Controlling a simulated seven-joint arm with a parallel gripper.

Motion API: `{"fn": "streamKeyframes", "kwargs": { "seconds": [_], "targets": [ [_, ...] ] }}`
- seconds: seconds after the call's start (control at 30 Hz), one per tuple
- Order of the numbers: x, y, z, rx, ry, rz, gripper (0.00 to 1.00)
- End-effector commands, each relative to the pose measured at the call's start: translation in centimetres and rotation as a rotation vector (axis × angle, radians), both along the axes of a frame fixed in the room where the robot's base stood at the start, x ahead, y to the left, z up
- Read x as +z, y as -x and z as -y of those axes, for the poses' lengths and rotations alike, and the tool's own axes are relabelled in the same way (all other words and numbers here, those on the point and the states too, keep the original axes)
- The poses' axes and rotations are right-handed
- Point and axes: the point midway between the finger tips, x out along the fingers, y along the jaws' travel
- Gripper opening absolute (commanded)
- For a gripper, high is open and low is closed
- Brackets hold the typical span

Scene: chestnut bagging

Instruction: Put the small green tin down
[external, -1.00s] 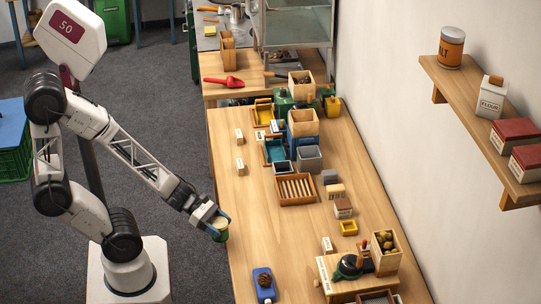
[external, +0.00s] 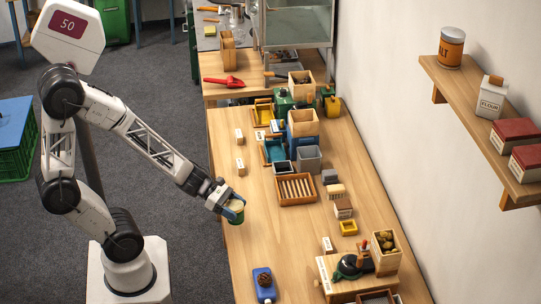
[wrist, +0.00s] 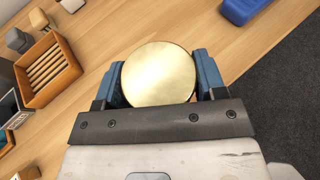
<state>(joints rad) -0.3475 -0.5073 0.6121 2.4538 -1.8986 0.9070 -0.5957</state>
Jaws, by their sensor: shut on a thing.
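The small green tin (external: 236,214) is between the blue fingers of my gripper (external: 233,207), over the left edge of the wooden table (external: 280,227). In the wrist view the round, gold-coloured top of the tin (wrist: 160,75) faces the camera, and my gripper (wrist: 165,80) is shut on its sides. The tin looks about upright. I cannot tell whether its base touches the tabletop.
A wooden tray with slats (external: 296,189) and two small white blocks stand further back. The tabletop right of my gripper is clear.

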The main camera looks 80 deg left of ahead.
Motion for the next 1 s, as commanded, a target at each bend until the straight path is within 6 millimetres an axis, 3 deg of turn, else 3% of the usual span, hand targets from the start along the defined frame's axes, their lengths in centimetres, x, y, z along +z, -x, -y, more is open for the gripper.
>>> {"fn": "streamKeyframes", "kwargs": {
  "seconds": [0.1, 0.5, 1.0],
  "targets": [
    [0.7, -2.3, -2.7, 0.031, 0.004, 0.002, 0.37],
    [2.4, -8.3, -12.2, 0.119, 0.005, 0.009, 0.37],
    [3.6, -13.2, -26.3, 0.229, 0.005, 0.011, 0.37]
  ]
}}
